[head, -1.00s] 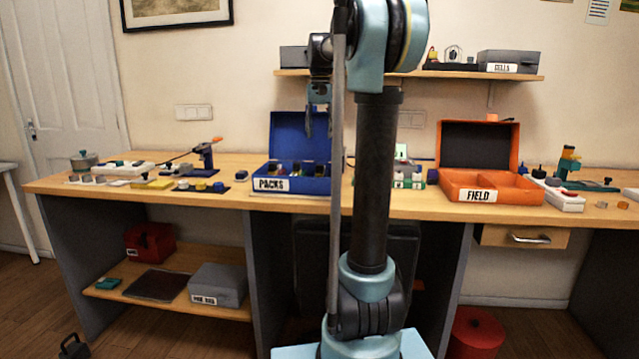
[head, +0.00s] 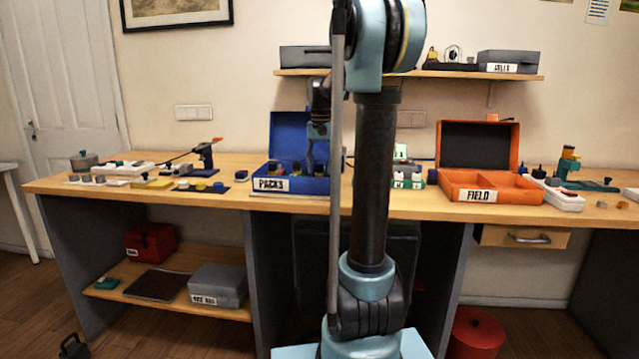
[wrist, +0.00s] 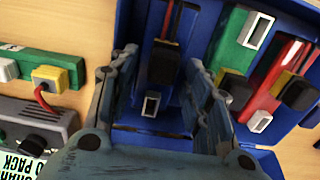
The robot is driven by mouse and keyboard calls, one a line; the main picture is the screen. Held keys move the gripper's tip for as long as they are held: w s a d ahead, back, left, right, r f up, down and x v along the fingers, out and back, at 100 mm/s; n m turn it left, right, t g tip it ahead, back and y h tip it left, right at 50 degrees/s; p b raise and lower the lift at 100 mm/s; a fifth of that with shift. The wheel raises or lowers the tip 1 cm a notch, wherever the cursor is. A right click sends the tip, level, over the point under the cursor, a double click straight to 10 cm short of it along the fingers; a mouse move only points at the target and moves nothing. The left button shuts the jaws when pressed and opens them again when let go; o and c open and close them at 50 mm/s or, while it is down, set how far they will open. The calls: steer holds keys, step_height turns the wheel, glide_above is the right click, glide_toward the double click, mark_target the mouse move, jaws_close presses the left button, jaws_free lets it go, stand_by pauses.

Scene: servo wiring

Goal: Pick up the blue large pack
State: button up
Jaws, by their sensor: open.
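The open blue case labelled PACKS (head: 318,187) stands on the bench. In the wrist view its blue wall and floor (wrist: 127,20) surround several packs in compartments. A dark blue pack (wrist: 164,62) with a black end, a pale plug and red and black leads lies in the left compartment. My gripper (wrist: 162,68) is open, with one finger on each side of this pack. Whether the fingers touch it cannot be told. In the head view my gripper (head: 318,150) is down at the case, partly hidden by my arm.
To the right in the case lie a green pack (wrist: 238,40) and a red pack (wrist: 285,75). Outside its left wall are a green strip with a yellow block (wrist: 48,76) and a grey device (wrist: 35,125). An orange FIELD case (head: 510,195) stands further right.

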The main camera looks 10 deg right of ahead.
steer(key=shift+f, duration=0.5)
jaws_close()
